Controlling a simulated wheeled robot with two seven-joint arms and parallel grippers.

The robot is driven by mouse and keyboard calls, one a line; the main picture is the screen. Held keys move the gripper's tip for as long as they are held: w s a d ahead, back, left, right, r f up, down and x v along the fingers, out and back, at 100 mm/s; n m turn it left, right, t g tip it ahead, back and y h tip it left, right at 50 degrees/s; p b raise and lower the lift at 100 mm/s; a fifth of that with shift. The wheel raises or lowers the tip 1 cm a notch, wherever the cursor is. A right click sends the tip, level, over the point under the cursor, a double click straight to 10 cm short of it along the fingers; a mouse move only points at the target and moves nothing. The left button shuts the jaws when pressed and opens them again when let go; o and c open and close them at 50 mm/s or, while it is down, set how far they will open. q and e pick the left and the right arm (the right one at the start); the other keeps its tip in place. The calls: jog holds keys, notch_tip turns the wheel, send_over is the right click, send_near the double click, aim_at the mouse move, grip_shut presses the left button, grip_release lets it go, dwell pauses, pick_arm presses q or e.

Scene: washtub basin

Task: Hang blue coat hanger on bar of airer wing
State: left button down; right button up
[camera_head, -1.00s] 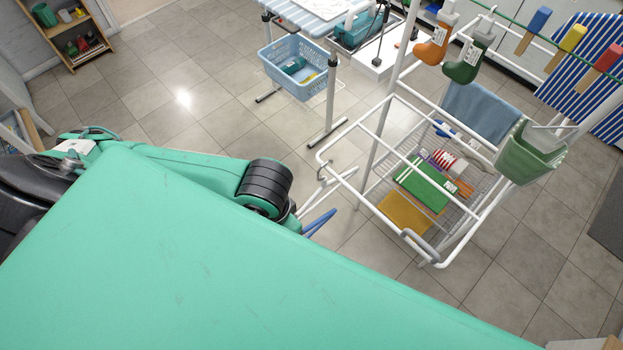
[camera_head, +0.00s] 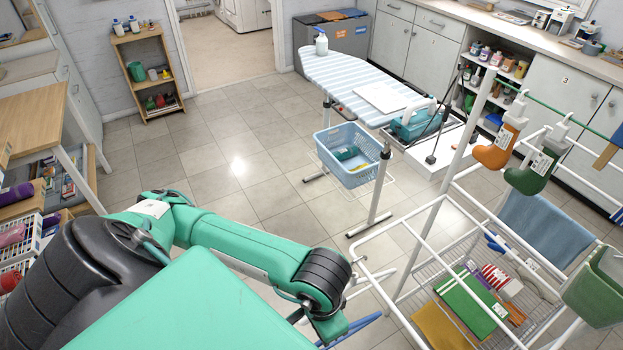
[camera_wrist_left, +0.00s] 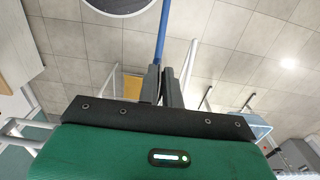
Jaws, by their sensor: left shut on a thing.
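The blue coat hanger (camera_head: 352,328) shows as a short blue piece at the bottom of the head view, beyond my left arm. In the left wrist view the blue hanger (camera_wrist_left: 163,32) runs up from between the fingertips. My left gripper (camera_wrist_left: 163,85) is shut on it. In the head view this gripper is mostly hidden by my own arm. The white airer (camera_head: 460,148) stands to the right, its white bars close to the hanger in the picture. I cannot tell whether hanger and bar touch. My right gripper is out of view.
A green bin (camera_head: 597,290) hangs at the lower right. Tiled floor (camera_head: 235,165) is clear at centre left.

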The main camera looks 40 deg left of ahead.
pick_arm(q)
jog(key=shift+w+d+r+p, duration=0.1)
jog(key=shift+w+d+p, duration=0.15)
jog(key=shift+w, duration=0.3)
jog(key=shift+w+d+p, duration=0.1)
jog(key=shift+w+p, duration=0.2)
jog(key=shift+w, duration=0.25)
jog(key=w+d+f, duration=0.3)
jog(key=w, duration=0.7)
jog(key=shift+w+d+p, duration=0.25)
jog(key=shift+d+p, duration=0.15)
jog(key=c, duration=1.5)
grip_release()
jog(key=shift+r, duration=0.1)
